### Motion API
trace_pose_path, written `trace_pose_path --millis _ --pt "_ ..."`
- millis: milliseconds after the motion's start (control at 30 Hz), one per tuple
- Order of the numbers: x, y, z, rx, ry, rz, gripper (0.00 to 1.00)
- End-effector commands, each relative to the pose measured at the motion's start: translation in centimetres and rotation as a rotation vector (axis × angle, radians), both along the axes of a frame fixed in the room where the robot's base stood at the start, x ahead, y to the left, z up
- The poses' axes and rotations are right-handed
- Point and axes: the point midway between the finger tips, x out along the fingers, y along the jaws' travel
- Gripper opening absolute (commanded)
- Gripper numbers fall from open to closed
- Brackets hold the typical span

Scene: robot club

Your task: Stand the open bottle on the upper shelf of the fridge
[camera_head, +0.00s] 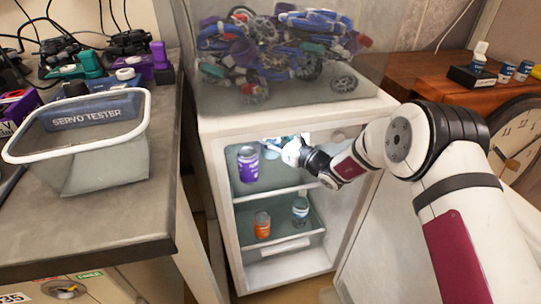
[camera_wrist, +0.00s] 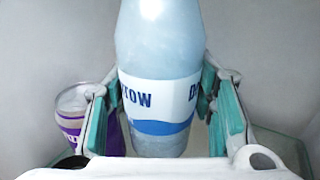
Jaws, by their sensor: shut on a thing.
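My gripper (camera_head: 288,151) reaches into the upper compartment of the open fridge (camera_head: 218,205). Its teal-padded fingers (camera_wrist: 165,112) are shut around a pale blue bottle (camera_wrist: 160,45) with a white and blue label. The bottle looks upright in the wrist view. Its top is cut off by the frame, so I cannot see whether it is open. In the head view my gripper mostly hides it. The upper shelf (camera_head: 278,193) lies below; I cannot tell whether the bottle's base touches it.
A purple can (camera_head: 248,163) stands on the upper shelf, left of my gripper; it also shows in the wrist view (camera_wrist: 72,115). An orange can (camera_head: 262,223) and another bottle (camera_head: 300,210) stand on the lower level. A clear bin of parts (camera_head: 290,90) sits on the fridge.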

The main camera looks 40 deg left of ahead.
Motion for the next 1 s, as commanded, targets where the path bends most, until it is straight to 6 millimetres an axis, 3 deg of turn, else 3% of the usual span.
trace_pose_path --millis 300,467,700,1000 --pt "0.0 0.2 -2.8 0.001 0.000 0.001 0.19" --pt "0.0 0.2 -3.5 0.000 -0.001 0.001 0.19" --pt "0.0 0.3 -6.7 0.000 0.000 0.003 0.19" --pt "0.3 0.5 -6.9 0.002 -0.001 0.001 0.19"
